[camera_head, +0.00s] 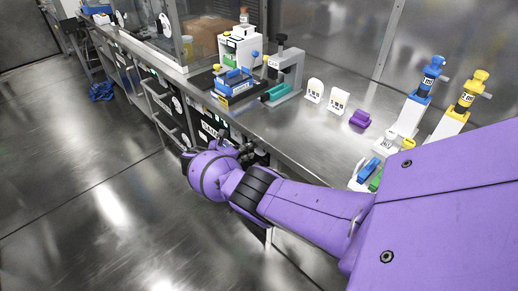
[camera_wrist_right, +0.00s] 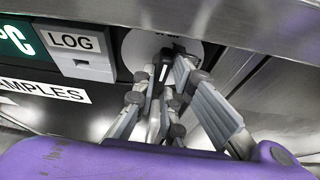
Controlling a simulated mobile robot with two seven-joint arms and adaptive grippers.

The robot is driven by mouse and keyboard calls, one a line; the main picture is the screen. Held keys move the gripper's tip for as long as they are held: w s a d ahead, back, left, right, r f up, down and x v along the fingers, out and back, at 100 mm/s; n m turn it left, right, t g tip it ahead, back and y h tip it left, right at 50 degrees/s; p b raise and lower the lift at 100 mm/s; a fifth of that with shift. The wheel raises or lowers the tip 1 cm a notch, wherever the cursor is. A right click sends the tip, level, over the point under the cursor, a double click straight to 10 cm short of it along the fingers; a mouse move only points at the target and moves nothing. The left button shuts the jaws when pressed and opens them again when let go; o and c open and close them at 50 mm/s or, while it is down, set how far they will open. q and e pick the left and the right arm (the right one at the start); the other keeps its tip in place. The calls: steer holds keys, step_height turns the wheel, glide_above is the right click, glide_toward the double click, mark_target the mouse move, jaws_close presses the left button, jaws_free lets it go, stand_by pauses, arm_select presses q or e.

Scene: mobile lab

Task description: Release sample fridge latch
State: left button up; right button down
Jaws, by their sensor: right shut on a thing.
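The sample fridge front (camera_wrist_right: 20,75) fills the left of the right wrist view, with a "LOG" label, a green display and a strip reading "…MPLES". A pale round plate (camera_wrist_right: 190,48) sits on it at the top middle. The dark latch (camera_wrist_right: 165,62) stands in front of this plate, mostly hidden by the fingers. My right gripper (camera_wrist_right: 163,82) is shut on the latch. In the head view my right gripper (camera_head: 243,148) is at the cabinet front below the counter edge, and the wrist hides part of it. My left gripper is not in view.
A steel counter (camera_head: 310,135) runs above the fridge. On it stand a blue rack (camera_head: 233,82), two small white labelled stands, a purple block (camera_head: 360,119), and blue and yellow dispensers (camera_head: 465,98).

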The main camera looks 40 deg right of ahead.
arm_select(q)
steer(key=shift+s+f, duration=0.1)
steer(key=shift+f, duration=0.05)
arm_select(e)
steer(key=shift+n, duration=0.3)
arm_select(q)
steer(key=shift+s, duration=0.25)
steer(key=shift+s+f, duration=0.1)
arm_select(e)
steer(key=c, duration=1.8)
jaws_free()
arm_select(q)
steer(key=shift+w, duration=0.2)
arm_select(e)
steer(key=w+v, duration=0.1)
steer(key=v, duration=1.1)
steer(key=shift+s+r, duration=0.2)
steer(key=shift+s, duration=0.1)
